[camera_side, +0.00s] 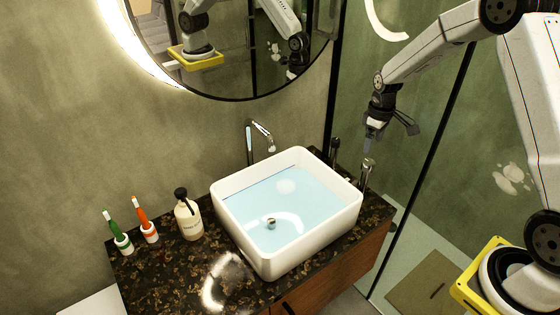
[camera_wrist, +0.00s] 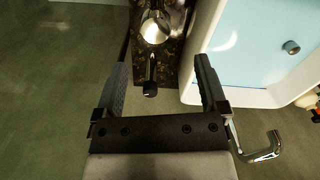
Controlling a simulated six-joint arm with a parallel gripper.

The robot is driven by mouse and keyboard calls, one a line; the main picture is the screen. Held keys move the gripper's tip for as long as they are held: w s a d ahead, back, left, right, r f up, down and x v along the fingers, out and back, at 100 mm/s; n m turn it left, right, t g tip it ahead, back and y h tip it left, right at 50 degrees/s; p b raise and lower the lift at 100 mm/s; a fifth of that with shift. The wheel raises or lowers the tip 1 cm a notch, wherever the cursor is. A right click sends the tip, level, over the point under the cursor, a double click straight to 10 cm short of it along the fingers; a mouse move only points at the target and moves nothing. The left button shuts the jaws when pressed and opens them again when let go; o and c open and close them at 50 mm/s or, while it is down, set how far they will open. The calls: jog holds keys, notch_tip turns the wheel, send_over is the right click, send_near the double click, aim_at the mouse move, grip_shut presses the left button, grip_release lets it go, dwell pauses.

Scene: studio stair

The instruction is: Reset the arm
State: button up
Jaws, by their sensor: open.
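My gripper (camera_side: 372,140) hangs above the back right end of the counter in the side view, behind the white basin. In the wrist view my gripper (camera_wrist: 160,68) shows two dark fingers spread wide with nothing held between them. A slim dark upright object (camera_side: 335,150) stands on the counter under the gripper. A dark object (camera_wrist: 150,80) also shows between the fingers in the wrist view, apart from both. A shiny metal item (camera_side: 366,172) stands to the right of the basin; a round metal item (camera_wrist: 155,28) shows ahead in the wrist view.
The white basin (camera_side: 225,198) holds bluish water, with a chrome faucet (camera_side: 262,135) behind it. A soap bottle (camera_side: 188,218), a green toothbrush (camera_side: 113,225) and an orange toothbrush (camera_side: 140,212) in cups stand left on the dark counter (camera_side: 165,270). A round mirror and glass panel are close by.

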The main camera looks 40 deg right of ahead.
jog(key=s+a+r+m+t, duration=0.1)
jog(key=s+a+r, duration=0.1)
jog(key=s+a, duration=0.6)
jog(key=s+a+r+m+t, duration=0.1)
jog(key=s+a+r, duration=0.2)
jog(key=s+a, duration=0.5)
jog(key=shift+s+a+r+m+t, duration=0.25)
jog(key=shift+s+r+m+t, duration=0.05)
jog(key=shift+m, duration=0.1)
